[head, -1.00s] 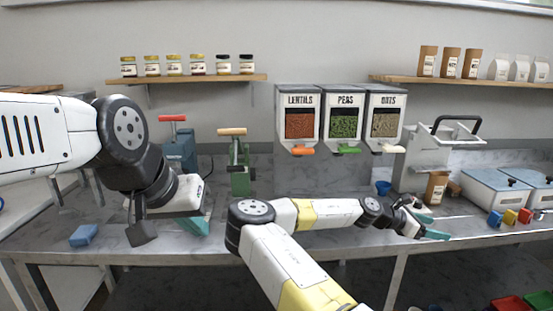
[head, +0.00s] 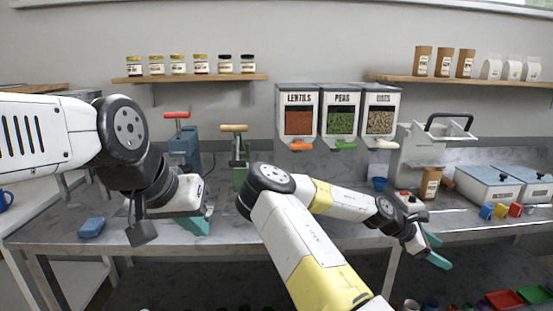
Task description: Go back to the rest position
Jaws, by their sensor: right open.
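My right gripper (head: 437,250) is open and empty, its two teal fingers apart. It hangs in front of the table's front edge at the right of the head view, below and clear of the brown pouch (head: 430,184). My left gripper (head: 196,222) is over the left part of the table, with teal fingers low in front of my white wrist housing. Its fingers overlap in this view, so its opening is hidden.
The grey table (head: 300,232) has a blue block (head: 91,228) at the left. Two bench tools with red (head: 177,115) and tan handles stand behind my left gripper. Lentils, peas and oats dispensers (head: 341,112) hang at the back. White bins (head: 487,185) stand at the right.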

